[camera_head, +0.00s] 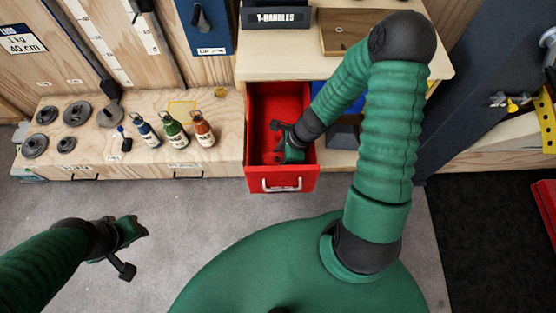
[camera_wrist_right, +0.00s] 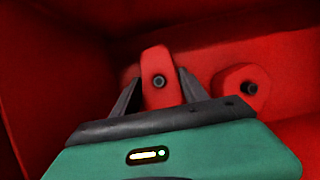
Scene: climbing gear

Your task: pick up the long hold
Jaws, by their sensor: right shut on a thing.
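The long hold (camera_wrist_right: 158,66) is a red, elongated piece with a dark bolt hole, standing up between my right fingers in the right wrist view. My right gripper (camera_wrist_right: 157,90) is shut on it, with one dark finger on each side. In the head view my right gripper (camera_head: 281,156) is down inside the open red drawer (camera_head: 281,186), and the long hold cannot be made out there. My left gripper (camera_head: 137,247) is over the grey floor at the lower left, away from the drawer; its finger opening is unclear.
A second, rounder red hold (camera_wrist_right: 241,88) lies in the drawer to the right of the long hold. Red drawer walls surround my right gripper closely. Weight plates and bottles (camera_head: 174,130) stand on the wooden bench at left.

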